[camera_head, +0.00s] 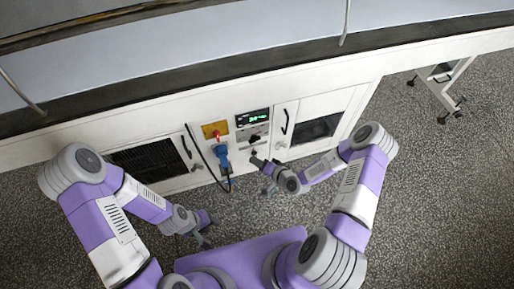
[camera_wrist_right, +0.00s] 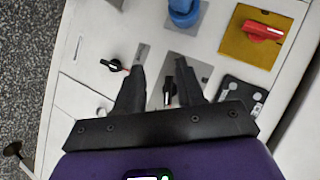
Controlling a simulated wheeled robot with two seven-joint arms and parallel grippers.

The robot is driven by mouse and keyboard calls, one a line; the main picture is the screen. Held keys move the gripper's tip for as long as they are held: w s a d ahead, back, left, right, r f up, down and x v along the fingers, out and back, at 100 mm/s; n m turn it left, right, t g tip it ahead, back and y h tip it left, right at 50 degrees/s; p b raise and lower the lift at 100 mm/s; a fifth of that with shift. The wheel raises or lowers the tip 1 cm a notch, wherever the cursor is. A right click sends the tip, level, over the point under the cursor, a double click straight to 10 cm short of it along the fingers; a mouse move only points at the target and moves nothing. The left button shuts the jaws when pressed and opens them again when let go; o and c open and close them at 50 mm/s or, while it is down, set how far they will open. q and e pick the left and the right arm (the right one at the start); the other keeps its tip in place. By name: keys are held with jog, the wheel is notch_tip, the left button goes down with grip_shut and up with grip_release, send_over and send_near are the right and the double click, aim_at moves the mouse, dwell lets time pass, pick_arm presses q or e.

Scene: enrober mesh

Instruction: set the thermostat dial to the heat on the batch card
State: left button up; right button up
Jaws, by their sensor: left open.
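A black dial (camera_wrist_right: 170,88) with a light pointer mark sits on a grey plate (camera_wrist_right: 190,68) in the right wrist view. In the head view the dial plate (camera_head: 253,135) is below a display (camera_head: 253,118) with green digits, too small to read. My right gripper (camera_wrist_right: 160,72) is open, its two fingers pointing at the panel with the dial showing between them; I cannot tell if they touch it. In the head view it (camera_head: 256,160) is just below the dial plate. My left gripper (camera_head: 206,238) is open and empty, low and away from the panel. I cannot make out a batch card.
A red switch on a yellow plate (camera_head: 208,130) and a blue plug (camera_head: 222,153) with a hanging cable are left of the dial. Cabinet doors with black handles (camera_head: 285,122) flank the panel.

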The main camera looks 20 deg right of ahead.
aim_at(256, 141)
jog(key=w+d+m+t+b, duration=0.2)
jog(key=w+d+t, duration=0.1)
jog(key=d+t, duration=0.15)
pick_arm(q)
notch_tip(256, 141, down, 5)
jog(key=shift+f+b, duration=0.1)
jog(key=shift+b, duration=0.85)
pick_arm(e)
jog(key=d+x, duration=0.1)
jog(key=x, duration=0.6)
jog(key=shift+w, duration=0.45)
jog(key=shift+a+f, duration=0.1)
jog(key=shift+a, duration=0.05)
jog(key=c, duration=0.7)
jog(key=shift+o, duration=0.2)
